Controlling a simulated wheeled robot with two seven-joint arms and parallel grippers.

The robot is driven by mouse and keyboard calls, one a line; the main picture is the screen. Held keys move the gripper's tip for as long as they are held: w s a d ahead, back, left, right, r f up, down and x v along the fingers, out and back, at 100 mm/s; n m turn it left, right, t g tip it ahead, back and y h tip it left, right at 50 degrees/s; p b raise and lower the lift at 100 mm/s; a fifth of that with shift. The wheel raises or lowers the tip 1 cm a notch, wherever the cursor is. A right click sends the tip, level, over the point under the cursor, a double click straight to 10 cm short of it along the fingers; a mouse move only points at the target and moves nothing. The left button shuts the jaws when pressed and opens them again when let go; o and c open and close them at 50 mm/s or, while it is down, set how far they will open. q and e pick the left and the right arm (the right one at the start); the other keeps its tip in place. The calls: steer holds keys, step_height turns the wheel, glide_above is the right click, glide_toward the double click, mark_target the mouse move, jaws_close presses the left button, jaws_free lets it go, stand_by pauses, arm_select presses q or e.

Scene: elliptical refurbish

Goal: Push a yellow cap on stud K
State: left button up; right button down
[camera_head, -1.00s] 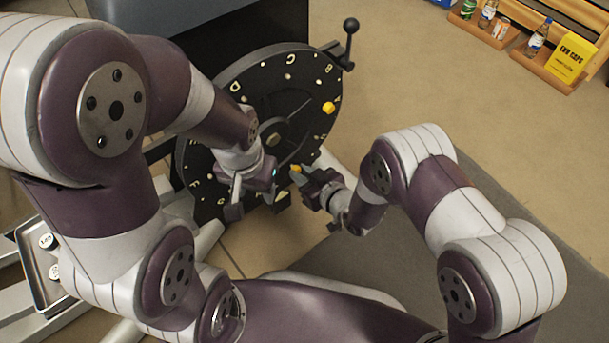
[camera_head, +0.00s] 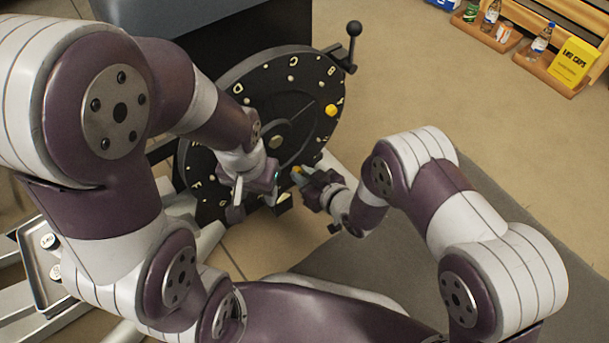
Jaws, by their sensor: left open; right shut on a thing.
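A black elliptical dial board (camera_head: 262,98) with pale letters around its rim stands tilted before me. One yellow cap (camera_head: 331,110) sits near its right rim. My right gripper (camera_head: 301,174) is shut on another yellow cap (camera_head: 297,170) close to the board's lower right edge; I cannot tell whether that cap touches the board. My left gripper (camera_head: 259,203) is open in front of the board's lower part, to the left of the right gripper. I cannot pick out stud K; the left arm and gripper cover part of the board.
A lever with a black ball knob (camera_head: 354,28) sticks out at the board's upper right. A tray (camera_head: 38,268) with small round pieces is at the lower left. Floor between is clear.

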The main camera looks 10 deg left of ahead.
steer(key=shift+w+a, duration=0.25)
steer(key=shift+a, duration=0.05)
stand_by(0.4)
steer(key=c, duration=1)
jaws_free()
steer(key=shift+o, duration=0.2)
steer(key=shift+s+d+r, duration=0.15)
steer(key=shift+d+r, duration=0.05)
steer(key=p+v, duration=0.7)
steer(key=v, duration=0.5)
